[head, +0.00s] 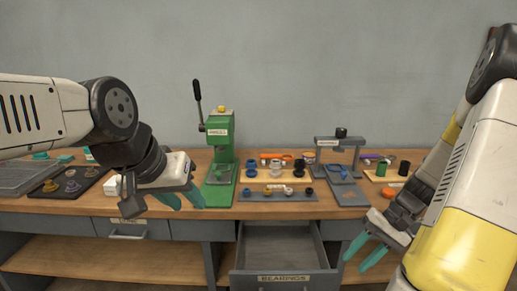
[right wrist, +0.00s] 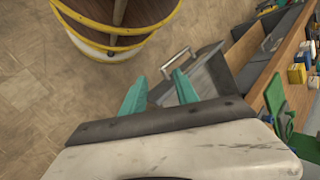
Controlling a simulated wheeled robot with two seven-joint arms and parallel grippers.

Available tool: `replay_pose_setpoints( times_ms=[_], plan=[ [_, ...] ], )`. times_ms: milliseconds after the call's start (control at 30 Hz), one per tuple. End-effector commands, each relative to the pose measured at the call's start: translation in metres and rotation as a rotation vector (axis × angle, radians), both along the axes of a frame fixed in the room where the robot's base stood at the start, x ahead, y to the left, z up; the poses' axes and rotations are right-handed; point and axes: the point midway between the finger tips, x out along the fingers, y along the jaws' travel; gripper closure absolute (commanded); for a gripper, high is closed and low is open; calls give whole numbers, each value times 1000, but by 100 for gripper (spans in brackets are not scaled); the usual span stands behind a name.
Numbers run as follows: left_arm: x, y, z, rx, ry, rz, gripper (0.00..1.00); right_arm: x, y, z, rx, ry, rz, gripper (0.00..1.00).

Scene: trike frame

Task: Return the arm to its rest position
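My left gripper (head: 187,200) hangs in front of the bench's left part, left of the green press. Its two teal fingers are apart, and nothing shows between them. My right gripper (head: 363,252) is low in front of the bench, right of the open drawer (head: 284,254) labelled BEARINGS. Its teal fingers are also apart and empty. In the right wrist view, the fingers of the right gripper (right wrist: 158,90) point toward the open drawer (right wrist: 212,75) and its handle, with floor visible between the tips.
The wooden bench (head: 222,212) carries a green press (head: 220,150), a grey press (head: 340,158), a grey strip (head: 256,197) with several small parts, and a dark tray (head: 69,185) at left. The open drawer juts out between my grippers. Open floor (right wrist: 60,120) shows in the right wrist view.

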Motion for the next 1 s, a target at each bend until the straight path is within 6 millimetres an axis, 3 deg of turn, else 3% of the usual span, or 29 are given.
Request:
replay_pose_setpoints(
  times_ms=[33,267,600,800,1000],
  plan=[
    [0,0,0,0,0,0,64,3,8,21,-63,-37,35,64],
    [0,0,0,0,0,0,64,1,47,100,-289,-217,133,64],
    [0,0,0,0,0,0,64,-34,101,194,-464,-592,190,64],
    [0,0,0,0,0,0,64,-54,115,220,-471,-743,186,64],
    [0,0,0,0,0,0,64,-59,119,226,-469,-782,183,64]
  ],
)
